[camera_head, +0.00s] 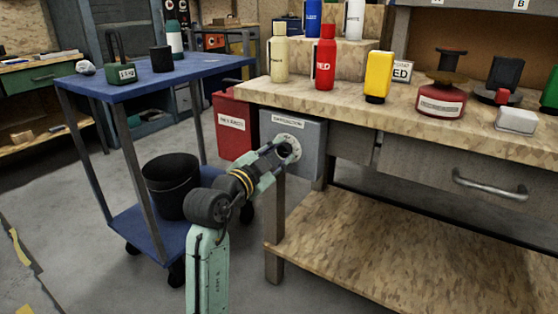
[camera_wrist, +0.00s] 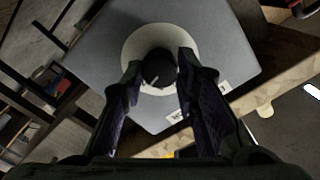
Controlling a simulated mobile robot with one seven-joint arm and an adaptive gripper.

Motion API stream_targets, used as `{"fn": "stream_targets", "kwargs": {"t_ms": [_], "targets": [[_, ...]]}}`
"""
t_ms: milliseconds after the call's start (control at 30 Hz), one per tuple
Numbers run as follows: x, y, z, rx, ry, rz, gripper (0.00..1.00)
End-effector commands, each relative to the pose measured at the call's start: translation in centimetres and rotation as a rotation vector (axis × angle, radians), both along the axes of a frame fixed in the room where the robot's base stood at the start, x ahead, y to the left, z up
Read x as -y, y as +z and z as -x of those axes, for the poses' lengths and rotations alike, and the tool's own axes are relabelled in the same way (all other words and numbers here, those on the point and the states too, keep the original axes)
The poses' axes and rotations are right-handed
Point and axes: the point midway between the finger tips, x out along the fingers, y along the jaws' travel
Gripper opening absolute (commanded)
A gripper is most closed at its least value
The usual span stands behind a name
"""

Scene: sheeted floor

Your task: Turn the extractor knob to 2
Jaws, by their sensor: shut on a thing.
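The extractor knob is a black round knob (camera_wrist: 160,70) with a pale pointer line, on a white round dial plate (camera_wrist: 134,47) on a grey box. The grey box (camera_head: 309,152) is fixed at the left end of the workbench in the head view, with a white label on it. My gripper (camera_head: 286,151) reaches to the dial from the left and hides much of the knob there. In the wrist view my gripper (camera_wrist: 158,75) has its two fingers on either side of the knob, closed on it. The dial's numbers are too small to read.
A red box (camera_head: 231,127) hangs left of the grey box. A blue cart (camera_head: 150,78) with a black bucket (camera_head: 171,184) on its lower shelf stands at left. The workbench (camera_head: 340,98) above carries several bottles. Its lower shelf (camera_head: 370,245) is bare.

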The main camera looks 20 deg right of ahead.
Motion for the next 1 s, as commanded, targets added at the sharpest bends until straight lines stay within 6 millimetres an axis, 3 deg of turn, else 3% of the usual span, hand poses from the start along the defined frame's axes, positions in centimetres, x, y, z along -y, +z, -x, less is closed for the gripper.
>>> {"fn": "stream_targets", "kwargs": {"t_ms": [467,500,767,1000], "targets": [[0.03,-0.01,0.01,0.008,-0.001,-0.007,0.0],[0.03,-0.01,0.01,0.008,-0.001,-0.007,0.3],[0.03,-0.01,0.0,0.008,-0.001,-0.007,0.47],[0.01,-0.01,-0.01,0.008,0.0,-0.006,0.48]]}}
